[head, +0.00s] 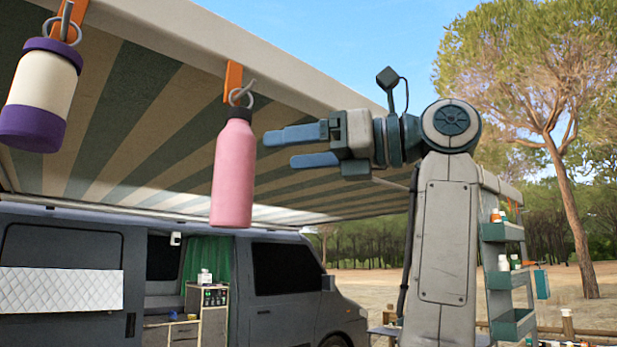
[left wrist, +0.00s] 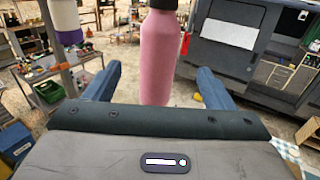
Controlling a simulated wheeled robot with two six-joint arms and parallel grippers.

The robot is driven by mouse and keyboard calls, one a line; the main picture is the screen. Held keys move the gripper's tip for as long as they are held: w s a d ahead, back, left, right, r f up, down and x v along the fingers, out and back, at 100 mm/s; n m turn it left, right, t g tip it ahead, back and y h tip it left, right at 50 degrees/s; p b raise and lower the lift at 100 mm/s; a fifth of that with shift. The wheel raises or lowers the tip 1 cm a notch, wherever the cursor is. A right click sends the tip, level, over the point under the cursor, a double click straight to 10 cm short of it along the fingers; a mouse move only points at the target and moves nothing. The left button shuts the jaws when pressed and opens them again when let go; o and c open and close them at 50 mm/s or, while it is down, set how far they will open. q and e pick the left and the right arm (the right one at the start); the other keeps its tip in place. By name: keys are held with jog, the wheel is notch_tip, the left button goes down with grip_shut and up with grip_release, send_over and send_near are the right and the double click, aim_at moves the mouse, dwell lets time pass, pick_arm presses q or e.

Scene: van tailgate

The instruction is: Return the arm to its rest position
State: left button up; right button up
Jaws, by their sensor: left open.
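My left gripper (head: 280,149) is raised beside the pink bottle (head: 234,175), with its blue fingers apart and nothing between them in the head view. The bottle hangs upright by a ring from an orange-strapped hook (head: 233,80) on the awning rail. A narrow gap shows between the fingertips and the bottle. In the left wrist view, the pink bottle (left wrist: 158,50) stands straight ahead, lined up with the space between the two open fingers (left wrist: 158,78). Its top is cut off there. My right gripper is in neither view.
A white and purple bottle (head: 42,95) hangs at the left from the same awning rail (head: 310,75). A dark van (head: 290,280) with an open side door stands below. Shelves with small bottles (head: 503,280) stand behind my arm at the right. Open sky lies above my gripper.

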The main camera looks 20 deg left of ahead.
pick_arm(q)
jog(key=shift+d+b, duration=0.65)
jog(key=shift+d, duration=0.05)
jog(key=shift+a, duration=0.1)
